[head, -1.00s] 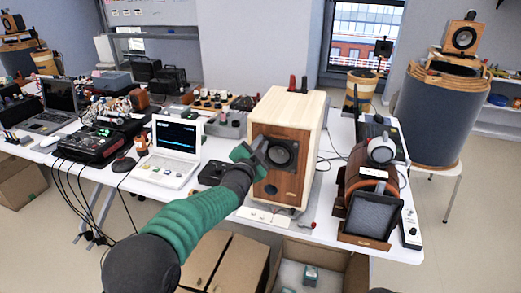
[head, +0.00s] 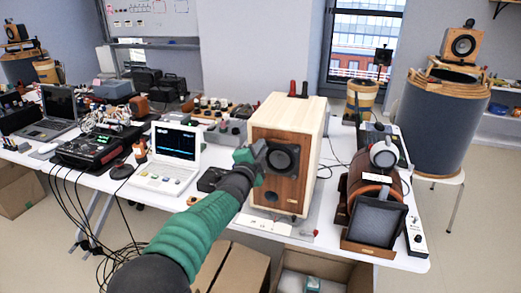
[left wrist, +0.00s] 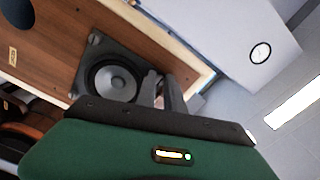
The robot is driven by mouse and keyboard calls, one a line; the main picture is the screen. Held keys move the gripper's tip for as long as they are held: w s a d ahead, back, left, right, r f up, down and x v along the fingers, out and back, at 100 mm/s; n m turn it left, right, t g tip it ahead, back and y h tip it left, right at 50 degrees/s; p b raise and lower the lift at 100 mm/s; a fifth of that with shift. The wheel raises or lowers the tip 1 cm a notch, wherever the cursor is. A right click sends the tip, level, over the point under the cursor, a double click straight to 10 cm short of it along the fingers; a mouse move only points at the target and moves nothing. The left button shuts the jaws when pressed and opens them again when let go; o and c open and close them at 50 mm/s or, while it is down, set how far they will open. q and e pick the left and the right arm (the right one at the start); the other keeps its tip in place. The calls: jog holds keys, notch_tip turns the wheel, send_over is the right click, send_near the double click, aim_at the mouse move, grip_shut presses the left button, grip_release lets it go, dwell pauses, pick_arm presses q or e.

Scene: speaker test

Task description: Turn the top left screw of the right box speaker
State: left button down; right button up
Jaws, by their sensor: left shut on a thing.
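The wooden box speaker (head: 271,191) stands upright on the white table, with a pale case and a brown front. Its round dark driver (head: 284,160) sits in a square dark frame, which also shows tilted in the left wrist view (left wrist: 115,83). My left gripper (head: 264,152) is at the frame's top left corner in the head view. In the left wrist view its grey fingers (left wrist: 162,88) are close together beside the driver, shut on the top left screw. The screw itself is hidden by the fingers. My right gripper is not in view.
A white laptop-like device (head: 176,142) and a mixer (head: 90,150) are to the left.

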pick_arm(q)
jog(key=shift+d+f, duration=0.1)
jog(key=shift+f, duration=0.15)
jog(key=c, duration=1.6)
grip_release()
jog(key=shift+o, duration=0.7)
jog(key=shift+r, duration=0.15)
jog(key=shift+s, duration=0.15)
jog(key=v, duration=1.6)
jog(key=shift+s+b, duration=0.25)
jog(key=shift+b, duration=0.15)
